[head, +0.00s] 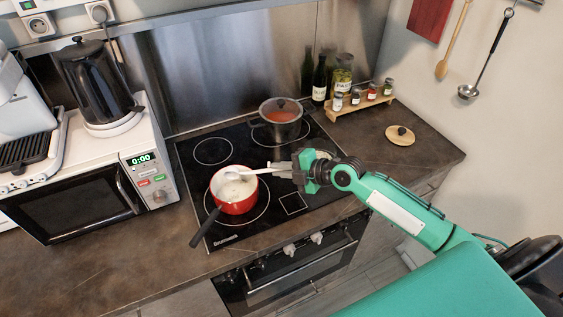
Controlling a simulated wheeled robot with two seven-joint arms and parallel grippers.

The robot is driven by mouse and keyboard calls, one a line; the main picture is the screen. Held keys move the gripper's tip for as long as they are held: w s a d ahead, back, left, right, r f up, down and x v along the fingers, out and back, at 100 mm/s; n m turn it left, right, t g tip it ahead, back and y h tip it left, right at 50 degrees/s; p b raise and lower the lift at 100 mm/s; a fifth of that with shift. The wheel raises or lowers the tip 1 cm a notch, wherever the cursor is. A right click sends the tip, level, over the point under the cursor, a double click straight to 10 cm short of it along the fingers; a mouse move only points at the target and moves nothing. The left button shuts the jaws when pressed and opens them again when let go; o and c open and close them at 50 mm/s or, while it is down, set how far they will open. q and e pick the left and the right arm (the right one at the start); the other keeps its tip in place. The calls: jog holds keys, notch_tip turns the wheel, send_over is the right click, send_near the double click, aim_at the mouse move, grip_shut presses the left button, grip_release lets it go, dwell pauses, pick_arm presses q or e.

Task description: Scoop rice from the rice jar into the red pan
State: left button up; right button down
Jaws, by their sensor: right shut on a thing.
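The red pan (236,206) stands on the front left burner of the black cooktop, its dark handle pointing to the lower left. Something white lies inside it. My right gripper (280,170) is just right of the pan, shut on a white scoop (258,170). The scoop's head is over the pan's opening; whether it touches the contents or holds rice I cannot tell. A round wooden lid (400,135) with a dark knob lies on the right counter. I cannot make out a rice jar. My left gripper is not in view.
A dark pot (280,128) with a glass lid and orange-red contents stands on the back burner. Bottles and a wooden spice rack (360,102) stand behind right. A microwave (85,190) with a black kettle (97,85) on top is at left. The front left counter is clear.

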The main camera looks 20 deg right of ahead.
jog(key=r+m+g+p, duration=0.1)
jog(key=m+p, duration=0.1)
jog(key=p, duration=0.1)
jog(key=r+m+g+p, duration=0.1)
jog(key=m+p, duration=0.2)
jog(key=r+m+g+p, duration=0.1)
jog(key=m+p, duration=0.1)
jog(key=shift+w+m+g+p, duration=0.4)
jog(key=m+g, duration=0.1)
jog(key=m, duration=0.1)
jog(key=m+g+y+p, duration=0.1)
jog(key=m, duration=0.2)
jog(key=w+m+g+y+p, duration=0.1)
jog(key=m+g, duration=0.1)
jog(key=shift+w+d+r+m, duration=0.1)
jog(key=shift+d+r+m, duration=0.1)
jog(key=shift+r+m, duration=0.15)
jog(key=shift+r, duration=0.1)
